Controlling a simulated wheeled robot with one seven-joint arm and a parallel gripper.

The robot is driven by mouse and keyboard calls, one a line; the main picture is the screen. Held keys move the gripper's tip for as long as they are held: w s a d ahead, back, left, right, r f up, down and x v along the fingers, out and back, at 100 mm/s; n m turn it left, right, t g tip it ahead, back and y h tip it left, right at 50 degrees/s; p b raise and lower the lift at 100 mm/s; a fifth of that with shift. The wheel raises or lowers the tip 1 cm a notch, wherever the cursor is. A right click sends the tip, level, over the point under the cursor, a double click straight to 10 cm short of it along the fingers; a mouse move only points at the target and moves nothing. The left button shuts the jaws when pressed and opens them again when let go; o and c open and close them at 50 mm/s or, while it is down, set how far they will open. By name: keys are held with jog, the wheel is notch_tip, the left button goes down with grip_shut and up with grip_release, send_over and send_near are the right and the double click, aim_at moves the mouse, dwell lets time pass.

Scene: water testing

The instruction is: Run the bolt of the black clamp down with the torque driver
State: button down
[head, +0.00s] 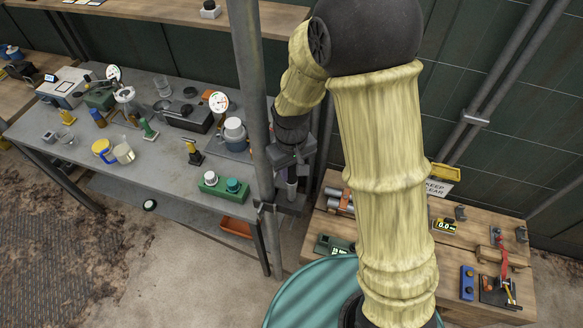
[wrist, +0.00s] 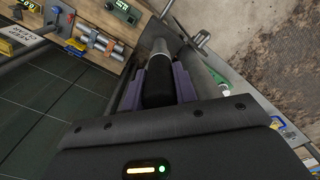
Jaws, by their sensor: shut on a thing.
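My gripper (head: 290,168) is beside the grey upright post, at the right end of the grey table. In the wrist view, its two purple-grey fingers (wrist: 160,88) are shut on the black handle of a tool with a silver shaft, which looks like the torque driver (wrist: 158,82). The shaft points away from the gripper; its tip is not clear. In the head view, the tool (head: 292,188) shows as a small grey piece below the gripper. A small black upright piece with a yellowish top (head: 193,152), possibly the black clamp, stands on the grey table; its bolt is too small to make out.
The upright post (head: 257,130) is close to my gripper. A wooden bench (head: 465,240) at right holds tools. A teal round top (head: 300,290) is in front.

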jog(key=shift+s+f+b, duration=0.15)
jog(key=shift+f+b, duration=0.25)
jog(key=shift+f, duration=0.3)
dwell(1.9)
jog(key=shift+r+p, duration=0.55)
jog(key=shift+r, duration=0.15)
jog(key=shift+r+p, duration=0.35)
jog(key=shift+r, duration=0.1)
dwell(0.6)
